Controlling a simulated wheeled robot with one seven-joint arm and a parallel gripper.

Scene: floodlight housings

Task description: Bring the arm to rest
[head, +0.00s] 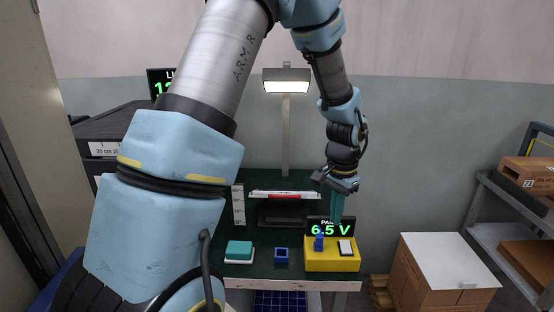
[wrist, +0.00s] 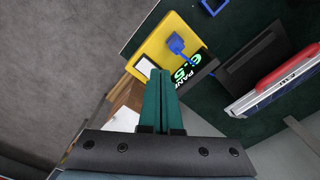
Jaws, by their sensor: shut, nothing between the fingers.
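My gripper (head: 336,206) hangs from my arm above the green work surface, its teal fingers pointing down in front of the display reading 6.5 V. In the wrist view the two teal fingers of my gripper (wrist: 160,75) lie side by side, shut and empty. Below them is a yellow box (head: 318,266) with a blue lever-like piece (head: 318,242) and a white switch-like plate (head: 345,247) on top. The fingertips overlap the box's edge in the wrist view; I cannot tell the exact gap.
On the green bench (head: 254,267) are a teal block on a white base (head: 239,250) and a small blue square holder (head: 281,256). A floodlight (head: 287,83) shines on a post behind. A white-topped cabinet (head: 448,261) and shelf (head: 487,190) stand right.

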